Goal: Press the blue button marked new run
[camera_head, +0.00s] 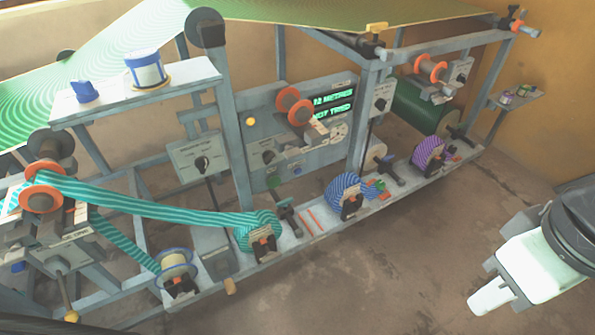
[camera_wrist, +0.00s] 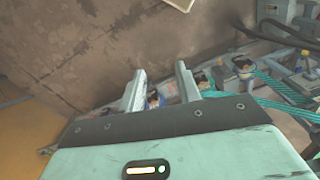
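Another small blue spot (camera_head: 18,267) is at the far left of the frame. Both are too small to read, so I cannot tell which is marked new run. My gripper (camera_head: 489,297) is at the right of the head view, over bare floor and well apart from the machine. In the wrist view my gripper (camera_wrist: 160,69) has its two fingers apart with nothing held between them.
The lit screen (camera_head: 333,105) reads metres and not tried. Striped rolls, one blue (camera_head: 345,186) and one purple (camera_head: 428,153), stand along the low front rail. A teal striped band (camera_head: 150,200) spans the left side. The floor (camera_head: 400,260) before the machine is clear.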

